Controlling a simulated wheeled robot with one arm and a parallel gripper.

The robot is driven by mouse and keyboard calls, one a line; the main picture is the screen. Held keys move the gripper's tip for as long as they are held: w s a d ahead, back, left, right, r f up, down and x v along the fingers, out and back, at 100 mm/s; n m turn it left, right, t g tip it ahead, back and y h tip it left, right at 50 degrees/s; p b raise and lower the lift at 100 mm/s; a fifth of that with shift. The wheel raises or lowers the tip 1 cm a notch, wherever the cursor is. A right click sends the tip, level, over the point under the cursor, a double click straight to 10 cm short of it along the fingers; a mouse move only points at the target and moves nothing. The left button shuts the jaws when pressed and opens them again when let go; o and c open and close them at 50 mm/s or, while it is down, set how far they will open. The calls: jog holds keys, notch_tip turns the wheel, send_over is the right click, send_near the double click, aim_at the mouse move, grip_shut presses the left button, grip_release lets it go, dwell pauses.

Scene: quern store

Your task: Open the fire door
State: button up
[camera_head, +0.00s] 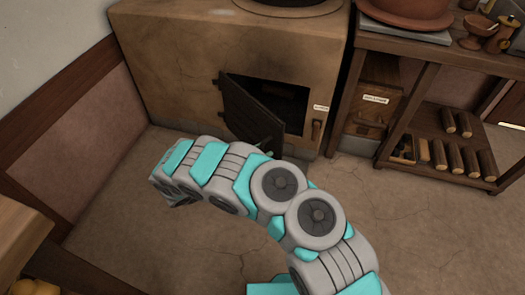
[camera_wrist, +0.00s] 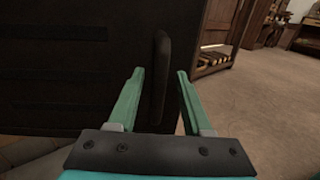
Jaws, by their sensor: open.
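The fire door (camera_head: 247,108) is a dark panel on the front of the clay stove (camera_head: 185,75). It stands swung outward from its left side, and the dark fire opening (camera_head: 286,105) shows to its right. In the wrist view the dark door (camera_wrist: 60,70) fills the left half, with its upright bar handle (camera_wrist: 160,55) near its right edge. My gripper (camera_wrist: 160,74) is open, with one green finger on each side of the handle. I cannot tell whether either finger touches it. In the head view my arm hides most of the gripper.
A wooden shelf unit (camera_head: 405,100) with several short logs (camera_head: 457,152) on its low shelf stands right of the stove. A wooden table edge (camera_head: 20,235) is at the lower left. The floor (camera_head: 400,230) at the right is clear.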

jog(key=v, duration=0.7)
jog(key=shift+s+a+f, duration=0.1)
jog(key=shift+s+a, duration=0.05)
jog(key=shift+a, duration=0.05)
